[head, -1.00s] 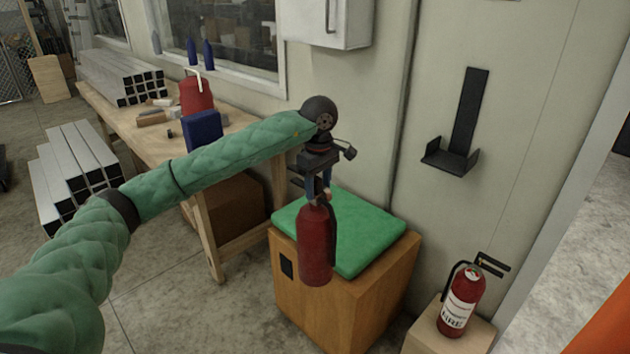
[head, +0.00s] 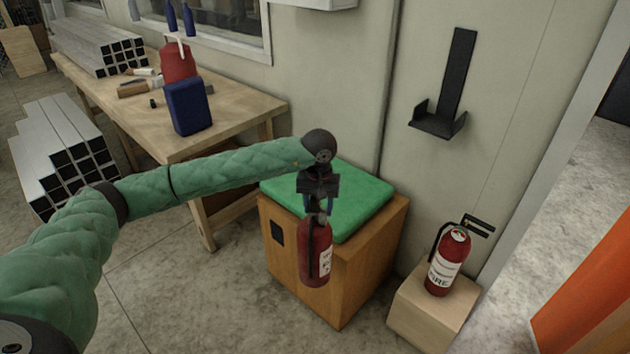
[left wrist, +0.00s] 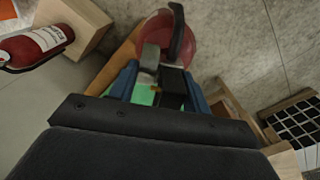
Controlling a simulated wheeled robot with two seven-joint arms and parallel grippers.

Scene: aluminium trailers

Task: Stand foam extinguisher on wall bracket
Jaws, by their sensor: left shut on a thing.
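My left gripper (head: 317,212) is shut on the top of a red extinguisher (head: 314,262), which hangs upright in front of the wooden cabinet, its label partly turned to the right. In the left wrist view the held extinguisher (left wrist: 186,50) shows beyond the blue fingers, with its black handle between them. The black wall bracket (head: 438,122), a back strip with a small shelf, is empty on the wall to the right and higher up. A second red extinguisher (head: 447,262) with a white label stands on a low wooden block. My right gripper is not in view.
The wooden cabinet (head: 345,265) with a green cushion (head: 350,198) stands close behind the held extinguisher. A workbench (head: 240,105) carries a red can, a blue container and metal tubes. The low block (head: 432,312) is below the bracket. Floor in front is clear.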

